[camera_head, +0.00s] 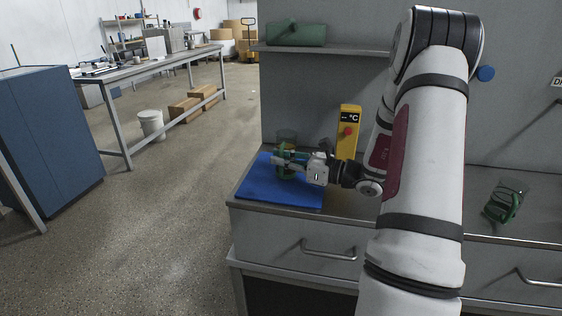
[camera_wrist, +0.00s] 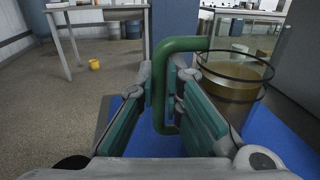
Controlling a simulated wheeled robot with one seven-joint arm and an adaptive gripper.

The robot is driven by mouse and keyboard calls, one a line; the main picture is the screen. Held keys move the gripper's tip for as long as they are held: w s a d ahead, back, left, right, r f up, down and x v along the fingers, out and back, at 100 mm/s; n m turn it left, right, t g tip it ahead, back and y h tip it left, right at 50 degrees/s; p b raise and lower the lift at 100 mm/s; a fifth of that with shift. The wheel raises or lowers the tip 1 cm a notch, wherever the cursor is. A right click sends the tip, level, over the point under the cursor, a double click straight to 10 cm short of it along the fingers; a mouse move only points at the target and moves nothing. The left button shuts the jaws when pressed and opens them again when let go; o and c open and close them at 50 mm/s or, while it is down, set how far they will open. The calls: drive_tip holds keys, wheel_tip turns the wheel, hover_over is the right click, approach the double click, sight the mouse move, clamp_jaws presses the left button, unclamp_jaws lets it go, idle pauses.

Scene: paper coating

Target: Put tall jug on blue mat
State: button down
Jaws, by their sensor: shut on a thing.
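The tall jug (camera_head: 286,138) is a clear vessel with a green handle and something brownish in its lower part. In the wrist view, its body (camera_wrist: 235,82) stands on the right, with dark bands around it. My gripper (camera_head: 284,163) is shut on the green handle (camera_wrist: 159,100), which passes between the two teal finger pads. The blue mat (camera_head: 270,194) lies flat on the left end of the counter, and the jug is upright over its far part. The gripper hides the jug's lower part in the head view, so I cannot tell whether its base touches the mat.
A yellow temperature box (camera_head: 348,130) with a red knob stands behind my wrist. A shelf (camera_head: 340,50) with a green object (camera_head: 296,35) is above. The mat's front is bare.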

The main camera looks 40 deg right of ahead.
drive_tip(key=shift+f, duration=0.15)
drive_tip(key=c, duration=1.7)
unclamp_jaws()
